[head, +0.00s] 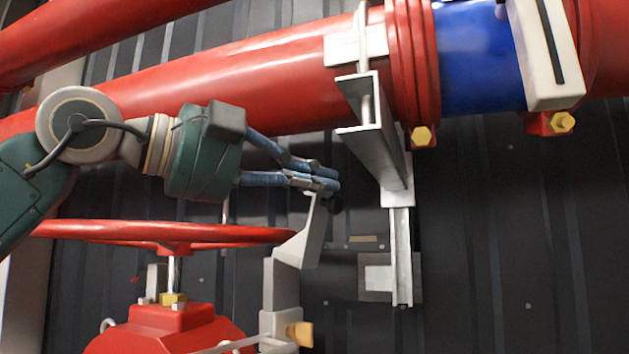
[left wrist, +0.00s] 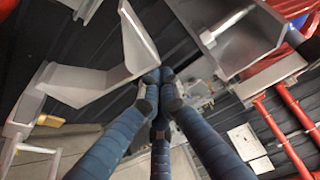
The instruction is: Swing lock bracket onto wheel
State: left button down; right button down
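The red wheel (head: 165,234) lies level above a red valve body in the head view. The grey lock bracket (head: 296,250) stands at the wheel's right rim, its bent upper arm rising to the right, away from the wheel. My left gripper (head: 325,183) is at the top end of that arm, its blue fingers closed together around the end. In the left wrist view the bracket (left wrist: 90,82) stretches left from the fingertips (left wrist: 160,88). The fingers hide the exact contact. My right gripper is in neither view.
A grey steel pipe support (head: 385,150) stands just right of my left gripper. A large red pipe (head: 230,85) with a blue section (head: 480,55) runs above. A yellow-brown fitting (head: 300,333) sits at the bracket's foot. Dark ribbed wall lies behind.

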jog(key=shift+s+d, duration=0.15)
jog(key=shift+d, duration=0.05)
